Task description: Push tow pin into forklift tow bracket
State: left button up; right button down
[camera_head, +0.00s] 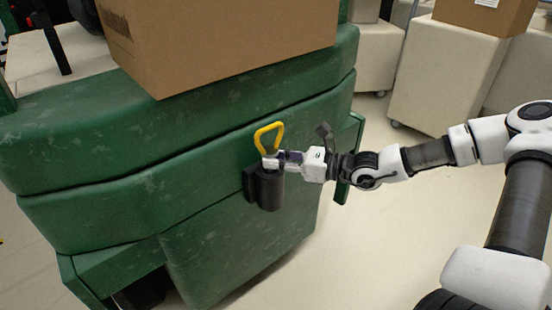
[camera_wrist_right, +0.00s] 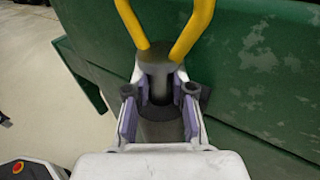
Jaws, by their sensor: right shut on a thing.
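The tow pin has a yellow loop handle (camera_head: 268,138) that stands up above the black tow bracket (camera_head: 268,190) on the green forklift (camera_head: 190,150). The handle also shows at the top of the right wrist view (camera_wrist_right: 168,45), with a dark shaft (camera_wrist_right: 156,78) below it. My right gripper (camera_head: 270,160) comes in from the right, just above the bracket. Its fingers are shut on the tow pin below the loop. The pin looks roughly upright, over or in the bracket; the fingers hide how deep it sits. My left gripper is not in view.
A cardboard box (camera_head: 220,40) sits on top of the forklift. Covered carts (camera_head: 445,80) stand at the back right, one with another box (camera_head: 487,15) on it. The floor (camera_head: 370,230) right of the forklift is clear.

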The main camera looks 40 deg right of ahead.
jog(key=shift+f+b, duration=1.05)
jog(key=shift+f, duration=0.05)
jog(key=c, duration=0.9)
grip_release()
